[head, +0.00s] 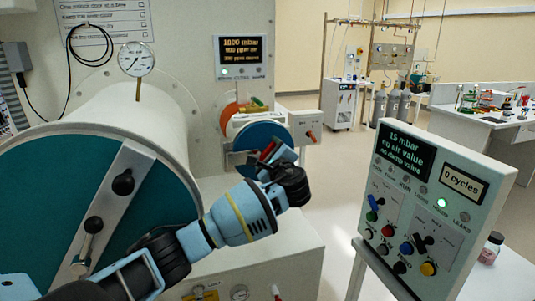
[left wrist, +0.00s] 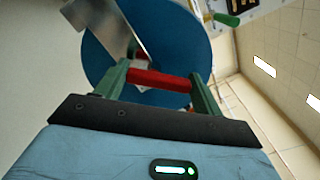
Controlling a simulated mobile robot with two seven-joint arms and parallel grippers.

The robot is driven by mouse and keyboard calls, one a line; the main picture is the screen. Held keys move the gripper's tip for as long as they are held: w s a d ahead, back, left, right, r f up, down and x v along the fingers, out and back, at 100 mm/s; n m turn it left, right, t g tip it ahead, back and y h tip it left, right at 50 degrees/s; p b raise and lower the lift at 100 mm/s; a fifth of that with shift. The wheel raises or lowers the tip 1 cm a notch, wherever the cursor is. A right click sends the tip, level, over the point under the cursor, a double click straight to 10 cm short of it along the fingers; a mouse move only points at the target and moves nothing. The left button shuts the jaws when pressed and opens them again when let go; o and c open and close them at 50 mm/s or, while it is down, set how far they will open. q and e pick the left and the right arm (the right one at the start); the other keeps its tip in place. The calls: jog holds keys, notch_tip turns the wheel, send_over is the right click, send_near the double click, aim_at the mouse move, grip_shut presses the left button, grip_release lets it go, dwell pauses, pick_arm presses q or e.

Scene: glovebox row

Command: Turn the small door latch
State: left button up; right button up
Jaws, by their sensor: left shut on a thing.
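The small door (head: 262,133) is a blue disc on the front of a short white port in the head view. In the left wrist view the small door (left wrist: 183,35) fills the upper middle, with a grey metal bar (left wrist: 98,22) across it. The latch has a red handle (left wrist: 158,81), which also shows in the head view (head: 267,150). My left gripper (left wrist: 160,82) is shut on the red handle, one green finger at each end. In the head view my left gripper (head: 272,154) partly hides the door's lower part. My right gripper is not in view.
The large teal door (head: 40,205) with its bar and black knobs stands close on the left, beside my left arm. A control panel (head: 435,190) stands at the right. A small box (head: 305,127) with a red lever is right of the small door.

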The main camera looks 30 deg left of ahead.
pick_arm(q)
jog(key=n, duration=0.5)
jog(key=shift+s+a+n, duration=0.1)
jog(key=shift+s+n, duration=0.1)
jog(key=shift+n, duration=0.1)
jog(key=n, duration=0.3)
jog(key=shift+a+f+n, duration=0.1)
jog(key=shift+f+n, duration=0.05)
jog(key=shift+n, duration=0.15)
jog(key=n, duration=0.2)
jog(key=n+b, duration=0.1)
jog(key=n, duration=0.1)
jog(key=shift+s+f+n, duration=0.15)
jog(key=shift+f+n, duration=0.05)
jog(key=shift+n, duration=0.1)
jog(key=shift+a+n+b, duration=0.15)
jog(key=shift+n+b, duration=0.35)
jog(key=shift+n, duration=1.2)
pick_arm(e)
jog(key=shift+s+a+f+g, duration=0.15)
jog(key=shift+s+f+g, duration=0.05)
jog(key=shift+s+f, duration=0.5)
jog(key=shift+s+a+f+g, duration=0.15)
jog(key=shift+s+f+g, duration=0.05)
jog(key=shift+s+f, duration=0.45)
pick_arm(q)
jog(key=shift+r, duration=0.1)
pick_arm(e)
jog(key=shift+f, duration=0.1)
